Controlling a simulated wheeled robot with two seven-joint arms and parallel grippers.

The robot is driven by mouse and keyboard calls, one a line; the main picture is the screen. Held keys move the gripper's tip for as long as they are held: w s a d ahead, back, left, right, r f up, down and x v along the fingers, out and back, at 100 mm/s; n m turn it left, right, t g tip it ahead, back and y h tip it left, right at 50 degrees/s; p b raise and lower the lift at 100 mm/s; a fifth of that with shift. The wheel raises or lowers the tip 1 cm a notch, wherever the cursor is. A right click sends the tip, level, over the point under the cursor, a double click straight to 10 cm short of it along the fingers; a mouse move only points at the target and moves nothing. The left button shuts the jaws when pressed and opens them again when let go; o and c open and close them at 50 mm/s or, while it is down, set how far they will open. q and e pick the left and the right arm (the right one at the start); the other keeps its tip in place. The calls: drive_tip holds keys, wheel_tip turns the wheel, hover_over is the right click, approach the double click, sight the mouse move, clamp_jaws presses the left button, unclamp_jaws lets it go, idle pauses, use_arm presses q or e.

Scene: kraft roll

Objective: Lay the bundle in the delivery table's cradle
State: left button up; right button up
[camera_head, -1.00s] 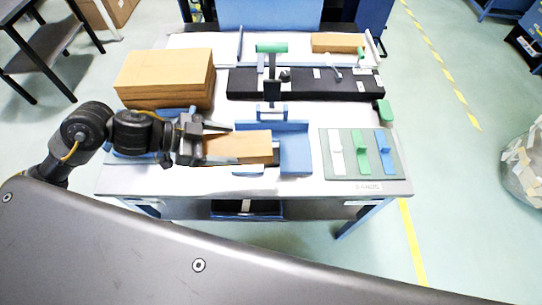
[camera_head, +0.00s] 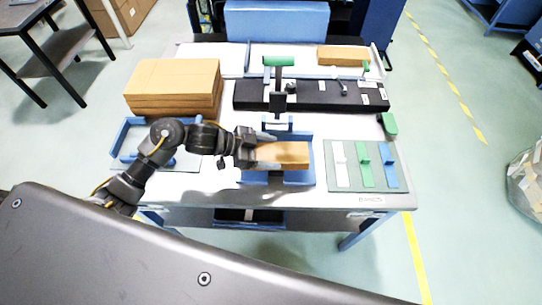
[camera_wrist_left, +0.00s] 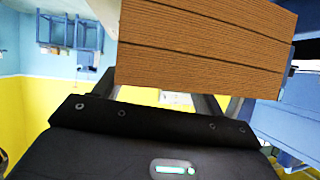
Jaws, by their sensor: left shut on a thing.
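My left gripper (camera_head: 266,150) is shut on a tan bundle (camera_head: 286,152), gripping its left end. In the left wrist view the bundle (camera_wrist_left: 205,50) shows as stacked brown layers between the fingers. The bundle lies level over or inside a blue-walled holder (camera_head: 309,172) at the table's front middle; I cannot tell if it rests on the floor of it. No label shows whether this holder is the delivery table's cradle. A second blue-edged tray (camera_head: 123,136) stands to the left, partly behind my arm. My right gripper is not in view.
A large stack of brown sheets (camera_head: 172,84) stands at the back left. A black bar with a green-topped post (camera_head: 280,61) lies behind the holder. A mat with white, green and blue pieces (camera_head: 390,152) is to the right. Another tan block (camera_head: 342,55) sits at the back.

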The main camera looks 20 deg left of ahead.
sight(272, 157)
use_arm(q)
drive_tip(key=shift+w+d+f, duration=0.25)
drive_tip(key=shift+w+f, duration=0.05)
drive_tip(key=shift+f, duration=0.1)
wheel_tip(272, 157, down, 3)
drive_tip(key=shift+w+d+r, duration=0.1)
drive_tip(key=shift+w, duration=0.05)
drive_tip(key=shift+f, duration=0.25)
drive_tip(key=shift+f, duration=0.2)
drive_tip(key=o, duration=1.4)
drive_tip(key=shift+r, duration=0.15)
drive_tip(key=v, duration=1.2)
